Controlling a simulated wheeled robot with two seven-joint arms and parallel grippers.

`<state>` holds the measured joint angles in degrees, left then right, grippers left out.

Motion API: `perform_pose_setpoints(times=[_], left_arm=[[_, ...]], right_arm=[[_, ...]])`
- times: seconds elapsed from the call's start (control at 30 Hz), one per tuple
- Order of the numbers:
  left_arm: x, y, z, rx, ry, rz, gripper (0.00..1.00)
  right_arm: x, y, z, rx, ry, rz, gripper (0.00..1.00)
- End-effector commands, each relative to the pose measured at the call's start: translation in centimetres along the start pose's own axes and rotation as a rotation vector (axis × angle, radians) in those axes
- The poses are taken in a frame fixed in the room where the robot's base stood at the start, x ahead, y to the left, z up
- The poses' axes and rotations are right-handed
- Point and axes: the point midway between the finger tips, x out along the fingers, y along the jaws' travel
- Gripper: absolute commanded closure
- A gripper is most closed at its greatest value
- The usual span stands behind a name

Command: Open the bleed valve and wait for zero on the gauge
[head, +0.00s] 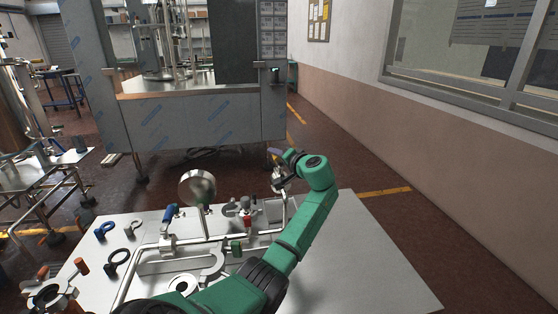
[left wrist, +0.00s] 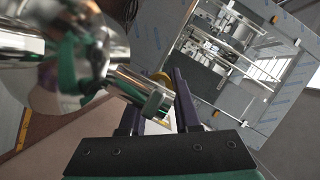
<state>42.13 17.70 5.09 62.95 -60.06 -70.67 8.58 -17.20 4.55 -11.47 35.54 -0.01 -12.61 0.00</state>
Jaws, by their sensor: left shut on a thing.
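My left gripper (head: 277,158) is at the far right end of the pipework, beside a steel fitting (head: 280,180). In the left wrist view, its dark fingers (left wrist: 158,98) are shut on the green-tipped handle (left wrist: 157,103) of a shiny steel valve, which appears to be the bleed valve. The hand hides most of this handle in the head view. The round gauge (head: 197,186) stands on a stem at the back of the bench. Its dial cannot be read. My right gripper is not in view.
The pale bench (head: 350,250) carries steel pipework with a blue-handled valve (head: 170,213), a red-handled valve (head: 247,220) and a green-handled one (head: 236,247). Loose clamps (head: 117,260) and tools lie at left. The bench's right side is clear. A large steel machine (head: 195,122) stands behind.

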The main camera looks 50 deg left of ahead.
Motion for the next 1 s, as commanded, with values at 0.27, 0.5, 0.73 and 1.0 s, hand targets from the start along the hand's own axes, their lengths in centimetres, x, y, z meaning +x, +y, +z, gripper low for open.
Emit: perform_pose_setpoints(times=[0.27,0.5,0.73,1.0], left_arm=[[0.1,-0.1,0.2,-0.002,-0.014,-0.007,1.00],[0.1,-0.1,0.2,-0.002,-0.014,-0.007,0.46],[0.1,-0.1,0.1,-0.002,-0.011,-0.006,0.39],[-1.4,0.1,0.0,-0.004,-0.007,-0.006,0.39]], right_arm=[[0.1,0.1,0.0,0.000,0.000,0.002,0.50],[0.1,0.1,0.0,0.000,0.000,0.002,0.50],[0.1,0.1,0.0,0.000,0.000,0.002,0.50],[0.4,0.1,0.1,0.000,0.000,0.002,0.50]])
